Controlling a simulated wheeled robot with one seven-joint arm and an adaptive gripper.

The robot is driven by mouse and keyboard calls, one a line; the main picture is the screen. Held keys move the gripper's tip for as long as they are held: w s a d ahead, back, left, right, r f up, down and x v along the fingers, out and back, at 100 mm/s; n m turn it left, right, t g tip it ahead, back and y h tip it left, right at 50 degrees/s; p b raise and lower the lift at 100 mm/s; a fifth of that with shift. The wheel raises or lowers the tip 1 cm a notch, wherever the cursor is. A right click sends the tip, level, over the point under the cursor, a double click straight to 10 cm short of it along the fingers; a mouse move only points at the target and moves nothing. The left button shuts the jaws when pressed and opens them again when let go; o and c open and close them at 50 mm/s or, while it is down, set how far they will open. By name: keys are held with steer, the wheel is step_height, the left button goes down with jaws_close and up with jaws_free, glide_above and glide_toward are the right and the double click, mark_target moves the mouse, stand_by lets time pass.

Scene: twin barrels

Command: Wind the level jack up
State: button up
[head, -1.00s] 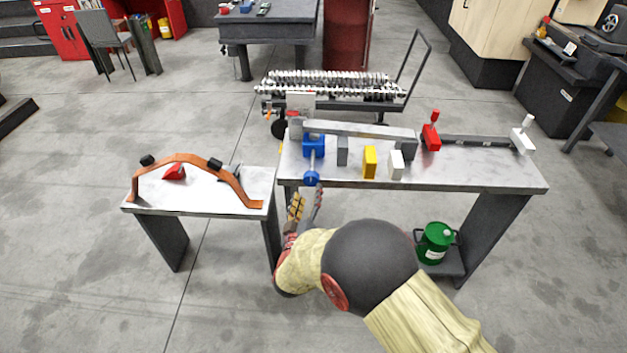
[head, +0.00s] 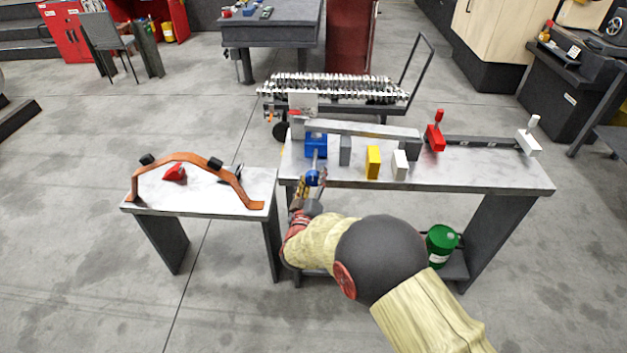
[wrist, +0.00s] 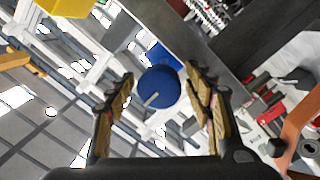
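The level jack is a blue block (head: 316,145) under the left part of a long grey bar (head: 362,129) on the right-hand bench. A grey shaft runs from it toward me to a round blue knob (head: 312,179) at the bench's front edge. My gripper (head: 313,186) is at this knob. In the wrist view the knob (wrist: 158,88) shows face-on between the two fingers of my gripper (wrist: 160,84). The fingers are apart, with a narrow gap visible on each side of the knob. The far side of the knob is hidden.
Grey, yellow (head: 373,162) and white (head: 399,165) blocks stand right of the jack. A red clamp (head: 435,137) and a white one (head: 528,142) sit farther right. A green can (head: 441,245) stands below. The left bench (head: 200,200) holds a copper-coloured arch (head: 185,158).

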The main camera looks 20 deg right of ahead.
steer(key=c, duration=1)
